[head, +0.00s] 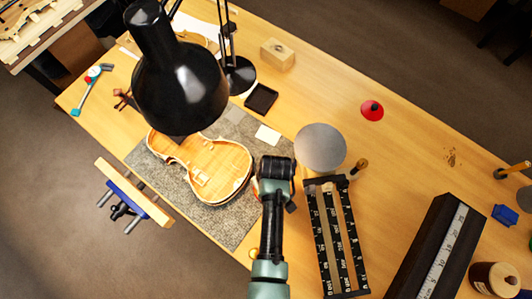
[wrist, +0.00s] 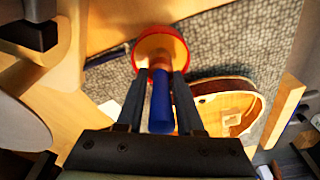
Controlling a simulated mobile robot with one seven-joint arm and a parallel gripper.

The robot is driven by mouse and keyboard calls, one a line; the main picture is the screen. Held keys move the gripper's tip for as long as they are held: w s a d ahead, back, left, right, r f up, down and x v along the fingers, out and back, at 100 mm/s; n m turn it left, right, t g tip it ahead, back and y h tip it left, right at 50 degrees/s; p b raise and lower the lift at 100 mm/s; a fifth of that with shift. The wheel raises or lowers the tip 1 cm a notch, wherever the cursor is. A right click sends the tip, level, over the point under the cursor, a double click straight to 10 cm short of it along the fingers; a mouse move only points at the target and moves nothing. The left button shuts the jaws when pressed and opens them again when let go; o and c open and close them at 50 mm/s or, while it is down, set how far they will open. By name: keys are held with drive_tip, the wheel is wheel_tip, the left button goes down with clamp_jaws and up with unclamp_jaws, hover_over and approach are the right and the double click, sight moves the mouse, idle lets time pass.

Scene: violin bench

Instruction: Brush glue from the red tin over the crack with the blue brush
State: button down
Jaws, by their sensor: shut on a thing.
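In the wrist view my gripper (wrist: 160,80) is shut on the blue brush (wrist: 162,108), its handle between the two fingers. The red tin (wrist: 184,50) is a round, red-rimmed thing just beyond the fingertips. The brush overlaps it in the picture; I cannot tell whether the bristles touch or are inside. The violin body (head: 226,158) lies on a grey mat (head: 240,222) in the head view, left of my arm. Its pale wood also shows in the wrist view (wrist: 236,118). I cannot make out the crack.
A black lamp (head: 180,90) overhangs the violin's far side. A grey disc (head: 320,147) and a black scale rack (head: 335,235) stand right of my arm. A red round piece with a dark middle (head: 372,110) is farther back. A vise (head: 133,192) is at the bench's left edge.

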idle(0.4)
wheel_tip(320, 180, up, 7)
drive_tip(key=p, duration=0.7)
idle(0.7)
